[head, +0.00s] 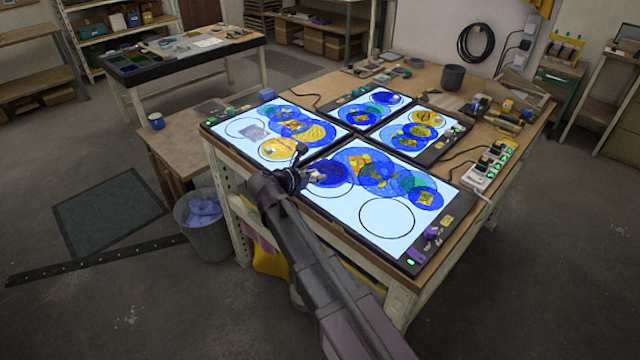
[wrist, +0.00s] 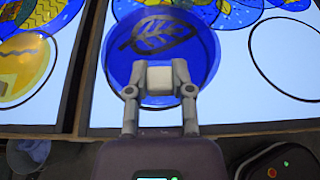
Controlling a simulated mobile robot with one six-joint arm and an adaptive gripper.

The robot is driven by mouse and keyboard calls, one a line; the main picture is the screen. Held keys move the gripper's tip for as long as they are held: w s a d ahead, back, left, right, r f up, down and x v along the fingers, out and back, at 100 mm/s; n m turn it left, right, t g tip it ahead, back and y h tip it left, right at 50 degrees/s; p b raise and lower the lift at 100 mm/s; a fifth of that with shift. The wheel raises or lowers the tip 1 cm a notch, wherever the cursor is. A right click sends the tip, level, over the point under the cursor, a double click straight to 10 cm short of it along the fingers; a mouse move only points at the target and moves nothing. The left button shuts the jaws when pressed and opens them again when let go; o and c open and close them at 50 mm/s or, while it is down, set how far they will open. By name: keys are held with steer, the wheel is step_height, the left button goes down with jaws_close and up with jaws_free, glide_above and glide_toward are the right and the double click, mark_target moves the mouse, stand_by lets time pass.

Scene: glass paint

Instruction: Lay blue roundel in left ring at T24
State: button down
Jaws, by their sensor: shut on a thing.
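The blue roundel (wrist: 158,38) is a deep blue glass disc with a dark leaf drawing and a pale block on its near part. My gripper (wrist: 160,82) is shut on that block. In the head view the roundel (head: 329,173) is at the tip of my gripper (head: 309,177), over the left end of the near right light panel (head: 340,208). The left ring (head: 331,195) shows only as a dark arc there, mostly hidden by the roundel and gripper. I cannot tell whether the disc touches the panel. No T24 label is readable.
An empty ring (head: 386,218) lies to the right on the same panel, also at the right of the wrist view (wrist: 290,57). Overlapping blue, green and yellow discs (head: 378,175) lie behind. Another lit panel (head: 262,142) adjoins on the left. A power strip (head: 489,168) stands right.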

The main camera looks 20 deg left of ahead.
mark_target(317, 189)
steer(key=shift+w+a, duration=0.1)
steer(key=shift+w, duration=0.5)
step_height(317, 189, down, 4)
steer(key=b, duration=0.3)
steer(key=shift+r+b, duration=0.15)
steer(key=shift+b, duration=0.2)
steer(key=c, duration=0.5)
jaws_free()
